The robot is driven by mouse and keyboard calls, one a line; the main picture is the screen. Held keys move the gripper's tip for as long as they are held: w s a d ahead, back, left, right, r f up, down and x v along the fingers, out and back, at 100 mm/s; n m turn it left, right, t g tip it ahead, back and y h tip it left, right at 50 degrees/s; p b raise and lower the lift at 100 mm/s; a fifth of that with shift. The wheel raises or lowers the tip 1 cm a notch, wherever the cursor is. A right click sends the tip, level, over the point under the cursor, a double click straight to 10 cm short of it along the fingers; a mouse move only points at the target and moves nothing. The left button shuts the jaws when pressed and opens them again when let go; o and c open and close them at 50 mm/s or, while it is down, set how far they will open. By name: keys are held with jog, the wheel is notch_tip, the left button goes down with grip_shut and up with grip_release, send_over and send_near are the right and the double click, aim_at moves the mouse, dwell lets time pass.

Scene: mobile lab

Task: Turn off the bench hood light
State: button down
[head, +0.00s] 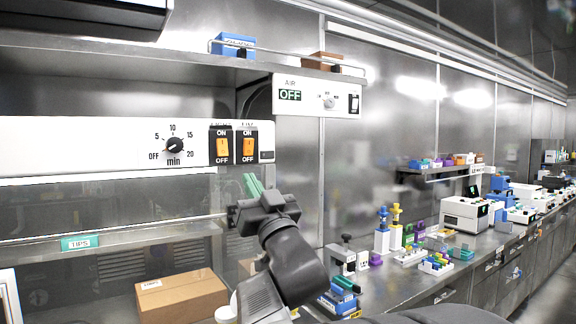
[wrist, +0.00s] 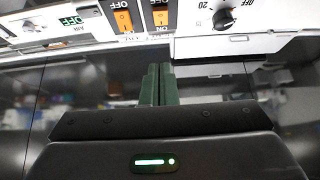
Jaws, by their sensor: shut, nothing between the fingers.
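The white hood panel (head: 80,150) carries two orange rocker switches side by side, marked ON above and OFF below. The left switch (head: 222,146) is nearer the dial; the right switch (head: 247,146) is near the panel's end. Both look orange and alike; the labels above them are too small to read surely. In the upside-down wrist view the left switch (wrist: 160,17) lines up with my fingertips, and the right switch (wrist: 123,20) is to its left. My gripper (head: 252,179) is shut and empty, its green fingers pointing up just below the switches, apart from them.
A minutes dial (head: 174,146) sits left of the switches. A white AIR box (head: 315,97) reading OFF hangs to the right. A shelf (head: 150,55) runs above. A cardboard box (head: 180,297) is inside the hood. Lab items crowd the bench at right.

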aim_at(225, 149)
jog(key=p+x, duration=0.1)
jog(key=x, duration=0.3)
jog(key=f+p+x, duration=0.1)
jog(key=x, duration=0.3)
jog(key=w+p+x, duration=0.1)
jog(key=x, duration=0.3)
jog(key=shift+a+f, duration=0.35)
jog(key=shift+f, duration=0.05)
jog(key=shift+w+a+f+p, duration=0.1)
jog(key=shift+w+a+p, duration=0.15)
jog(key=shift+w+p, duration=0.1)
jog(key=shift+f, duration=0.1)
jog(key=b, duration=0.1)
jog(key=f+b, duration=0.1)
jog(key=b, duration=0.1)
jog(key=shift+w+a+t+y, duration=0.2)
jog(key=shift+w+t+y, duration=0.05)
jog(key=shift+t+y, duration=0.05)
jog(key=shift+w+r, duration=0.1)
jog(key=shift+r, duration=0.3)
